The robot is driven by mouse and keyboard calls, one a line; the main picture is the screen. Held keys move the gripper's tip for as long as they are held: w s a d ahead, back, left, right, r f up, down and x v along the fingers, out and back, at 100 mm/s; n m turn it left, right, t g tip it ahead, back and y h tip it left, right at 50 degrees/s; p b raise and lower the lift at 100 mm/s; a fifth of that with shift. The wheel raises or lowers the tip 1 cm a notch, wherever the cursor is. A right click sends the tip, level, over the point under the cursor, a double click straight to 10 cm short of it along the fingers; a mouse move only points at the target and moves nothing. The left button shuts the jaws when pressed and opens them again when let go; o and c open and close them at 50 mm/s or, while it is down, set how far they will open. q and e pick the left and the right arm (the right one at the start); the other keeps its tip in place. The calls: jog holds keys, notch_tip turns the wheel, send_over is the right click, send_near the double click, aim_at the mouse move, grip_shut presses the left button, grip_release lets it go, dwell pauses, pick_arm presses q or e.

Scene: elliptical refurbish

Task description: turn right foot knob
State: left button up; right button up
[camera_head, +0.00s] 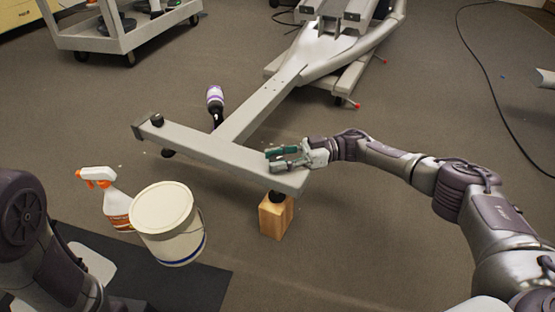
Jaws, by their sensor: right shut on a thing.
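The matching left foot knob (156,120) is black and stands on top of the bar's left end. A black foot (277,196) under the right end sits above a wooden block (276,217). My left arm shows at the lower left; its gripper is out of view.
A white bucket (168,221) and a spray bottle (108,200) stand in front of the bar, near a dark mat (205,284). A cart (124,38) stands at the back left. A cable (487,82) lies at the right.

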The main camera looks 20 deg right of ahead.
jog(key=shift+a+r, duration=0.1)
jog(key=o, duration=1.2)
jog(key=shift+c, duration=0.2)
jog(key=d, duration=1.2)
jog(key=shift+s, duration=0.3)
